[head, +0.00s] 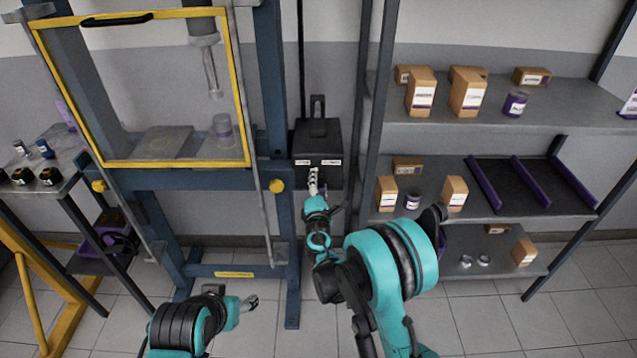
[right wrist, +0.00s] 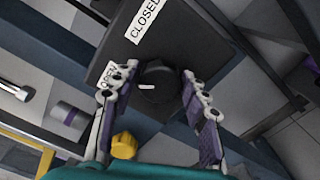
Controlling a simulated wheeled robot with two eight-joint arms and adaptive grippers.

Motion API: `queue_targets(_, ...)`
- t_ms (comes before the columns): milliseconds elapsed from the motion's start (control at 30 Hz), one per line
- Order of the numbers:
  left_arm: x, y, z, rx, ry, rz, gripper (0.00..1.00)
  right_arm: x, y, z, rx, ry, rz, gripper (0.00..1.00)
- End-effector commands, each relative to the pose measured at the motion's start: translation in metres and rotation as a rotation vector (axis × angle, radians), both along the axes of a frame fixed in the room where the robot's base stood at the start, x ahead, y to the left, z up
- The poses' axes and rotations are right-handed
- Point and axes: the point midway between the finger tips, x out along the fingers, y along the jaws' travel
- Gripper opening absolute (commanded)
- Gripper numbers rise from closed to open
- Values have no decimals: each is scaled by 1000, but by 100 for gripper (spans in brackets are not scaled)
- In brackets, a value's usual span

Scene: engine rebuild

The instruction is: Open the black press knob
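The black press knob (right wrist: 157,78) is on the face of a dark box and carries a white pointer mark. In the right wrist view a CLOSED label (right wrist: 145,20) is above the knob and an OPEN label (right wrist: 110,72) is at its upper left. The mark points roughly left. My right gripper (head: 313,180) is in front of the black control box (head: 318,138). Its fingers are open, one on each side of the knob; I cannot tell if they touch it. The head view hides the knob behind this gripper. My left gripper (head: 251,302) is low, away from the box; its opening is unclear.
The blue press frame (head: 275,85) with its yellow-edged guard (head: 240,75) stands left of the box. A grey shelf rack (head: 570,92) with several cartons is close on the right. A side table (head: 45,180) is at far left. The tiled floor in front is clear.

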Motion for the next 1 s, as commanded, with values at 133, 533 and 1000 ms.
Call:
queue_targets(133,0,0,0,0,0,0,60,0,0,0,0,0,0,60)
queue_targets(533,0,0,0,0,0,0,60,-25,0,0,0,-1,1,60)
queue_targets(1000,0,0,0,0,0,0,60,-112,1,1,0,1,1,60)
